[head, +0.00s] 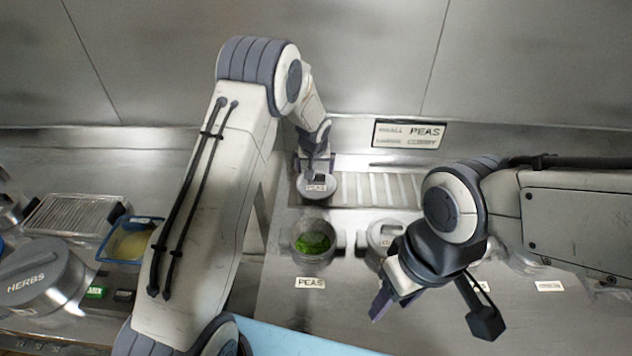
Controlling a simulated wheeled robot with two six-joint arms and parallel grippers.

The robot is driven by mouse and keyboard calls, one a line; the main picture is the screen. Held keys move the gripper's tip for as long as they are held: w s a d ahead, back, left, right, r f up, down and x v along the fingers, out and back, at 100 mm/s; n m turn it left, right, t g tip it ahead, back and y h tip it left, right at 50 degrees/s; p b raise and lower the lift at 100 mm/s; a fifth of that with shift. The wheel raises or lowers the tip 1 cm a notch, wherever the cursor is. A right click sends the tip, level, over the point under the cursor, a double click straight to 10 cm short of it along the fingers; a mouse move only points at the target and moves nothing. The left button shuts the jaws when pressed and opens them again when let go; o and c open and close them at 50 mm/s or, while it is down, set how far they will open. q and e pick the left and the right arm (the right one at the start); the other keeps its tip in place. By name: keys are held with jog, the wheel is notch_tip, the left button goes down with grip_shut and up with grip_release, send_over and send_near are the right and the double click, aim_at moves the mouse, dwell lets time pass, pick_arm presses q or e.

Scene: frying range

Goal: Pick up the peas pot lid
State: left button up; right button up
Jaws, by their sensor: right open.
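The peas pot (315,240) stands uncovered on the counter behind its PEAS label (310,283), with green peas inside. A round grey lid (319,190) with a small label, too small to read surely, is behind the pot, at the left end of a slatted rack. My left gripper (317,174) reaches down to the top of this lid; its fingertips are too small and hidden to show whether they grip the knob. My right gripper (432,317) is open and empty, in front of and to the right of the pot.
A second lidded pot (384,236) stands right of the peas pot, partly behind my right gripper. A HERBS pot (42,278) and a blue-rimmed tray (118,247) are at left.

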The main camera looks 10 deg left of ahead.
aim_at(317, 175)
pick_arm(q)
jog(key=shift+w+f+p, duration=0.2)
jog(key=shift+f+p, duration=0.15)
jog(key=p+x, duration=0.1)
jog(key=x, duration=0.2)
jog(key=shift+w+p, duration=0.1)
jog(key=shift+p, duration=0.2)
jog(key=shift+w+f, duration=0.15)
jog(key=shift+f, duration=0.25)
jog(key=c, duration=1.4)
